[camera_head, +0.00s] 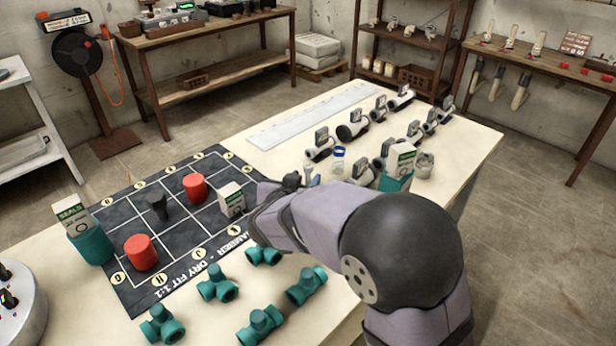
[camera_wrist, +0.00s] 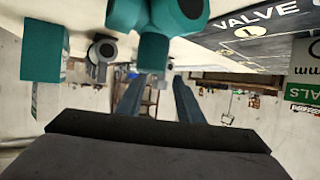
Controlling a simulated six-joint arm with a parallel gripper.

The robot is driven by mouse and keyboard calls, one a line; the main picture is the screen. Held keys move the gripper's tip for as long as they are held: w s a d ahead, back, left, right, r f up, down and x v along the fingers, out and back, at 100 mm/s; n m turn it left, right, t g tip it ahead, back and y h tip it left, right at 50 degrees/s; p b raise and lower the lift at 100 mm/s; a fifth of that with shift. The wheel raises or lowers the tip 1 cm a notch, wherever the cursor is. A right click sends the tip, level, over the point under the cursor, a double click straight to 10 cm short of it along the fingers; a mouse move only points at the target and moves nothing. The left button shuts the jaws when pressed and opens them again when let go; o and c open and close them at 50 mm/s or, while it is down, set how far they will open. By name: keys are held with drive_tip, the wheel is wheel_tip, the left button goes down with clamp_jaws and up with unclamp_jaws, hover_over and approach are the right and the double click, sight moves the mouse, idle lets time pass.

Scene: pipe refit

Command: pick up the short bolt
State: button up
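A dark, bolt-like piece (camera_head: 157,205) stands on the black grid mat (camera_head: 122,215), between two red cylinders; I cannot tell for sure that it is the short bolt. My gripper (camera_wrist: 157,90) shows two blue-grey fingers apart in the wrist view, with nothing seen held between them. In the head view my arm reaches over the table, its end right of the mat near the white box (camera_head: 231,199) and partly hidden by my own wrist. No other bolt is clear in either view.
Red cylinders (camera_head: 195,188) (camera_head: 141,252) stand on the mat. Several teal pipe fittings (camera_head: 217,284) lie along the front edge. A teal cup (camera_head: 91,245) with a seals box stands left. Several white-and-grey valves (camera_head: 352,126) and a blue-capped bottle (camera_head: 338,162) stand behind my arm.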

sight(307, 175)
drive_tip(key=shift+b+x, duration=0.3)
drive_tip(key=shift+x, duration=2.25)
drive_tip(key=shift+a+f, duration=0.1)
drive_tip(key=shift+a, duration=0.05)
drive_tip(key=shift+c, duration=0.2)
clamp_jaws()
